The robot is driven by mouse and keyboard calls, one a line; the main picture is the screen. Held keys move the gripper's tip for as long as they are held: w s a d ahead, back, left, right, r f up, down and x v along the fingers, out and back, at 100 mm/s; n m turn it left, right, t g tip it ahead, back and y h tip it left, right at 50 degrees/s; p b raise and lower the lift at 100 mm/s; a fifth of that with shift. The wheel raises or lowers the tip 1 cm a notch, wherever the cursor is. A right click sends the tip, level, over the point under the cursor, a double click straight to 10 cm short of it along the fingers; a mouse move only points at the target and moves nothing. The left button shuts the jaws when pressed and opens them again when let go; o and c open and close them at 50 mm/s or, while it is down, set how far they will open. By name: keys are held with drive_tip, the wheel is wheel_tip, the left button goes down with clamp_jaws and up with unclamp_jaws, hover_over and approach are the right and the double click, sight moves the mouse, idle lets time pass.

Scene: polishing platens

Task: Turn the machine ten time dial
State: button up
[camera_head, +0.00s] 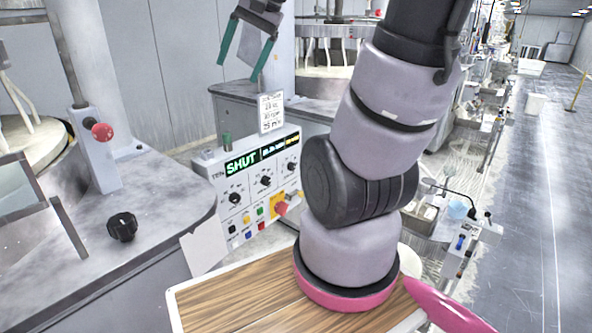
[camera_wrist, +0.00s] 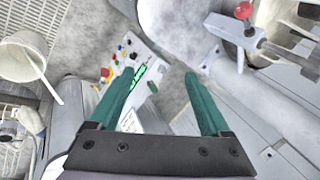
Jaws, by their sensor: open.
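The machine's control panel (camera_head: 262,181) stands beyond my wooden-topped base in the head view, with a green "SHUT" display, several black dials, coloured buttons and a red stop knob. One panel dial (camera_head: 234,198) sits at its lower left. I cannot read which dial is the time dial. The panel (camera_wrist: 121,66) also shows in the wrist view, tilted, left of centre. My gripper (camera_head: 241,66) is open and empty, above and behind the panel in the head view. In the wrist view its two green fingers (camera_wrist: 165,82) are spread apart, with the panel partly behind the left finger.
A grey machine top (camera_head: 135,200) at the left carries a loose-looking black knob (camera_head: 122,226) and a post with a red knob (camera_head: 102,131). A small written card (camera_head: 271,111) stands above the panel. A white bucket (camera_wrist: 22,58) shows in the wrist view. Clear floor (camera_head: 535,200) lies at the right.

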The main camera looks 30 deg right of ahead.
drive_tip(key=w+d+f+m+y, duration=0.25)
drive_tip(key=w+d+f, duration=0.2)
drive_tip(key=w, duration=0.25)
drive_tip(key=w+d+f+m+y, duration=0.25)
drive_tip(key=w+f+m, duration=0.2)
drive_tip(key=w, duration=0.35)
drive_tip(key=w+d+f+m+y, duration=0.25)
drive_tip(key=w+d+f, duration=0.2)
drive_tip(key=w, duration=0.25)
drive_tip(key=w+d+f+m+t, duration=0.25)
drive_tip(key=d+f+m, duration=0.2)
drive_tip(key=f, duration=0.25)
drive_tip(key=w+d+f+m+t, duration=0.2)
drive_tip(key=w+d+f+m, duration=0.15)
drive_tip(key=d+f, duration=0.3)
drive_tip(key=m+t+h, duration=0.5)
drive_tip(key=m+t, duration=0.3)
drive_tip(key=m, duration=0.3)
approach(294, 167)
drive_tip(key=x, duration=0.8)
drive_tip(key=shift+w+a, duration=0.15)
drive_tip(key=shift+w, duration=0.1)
clamp_jaws()
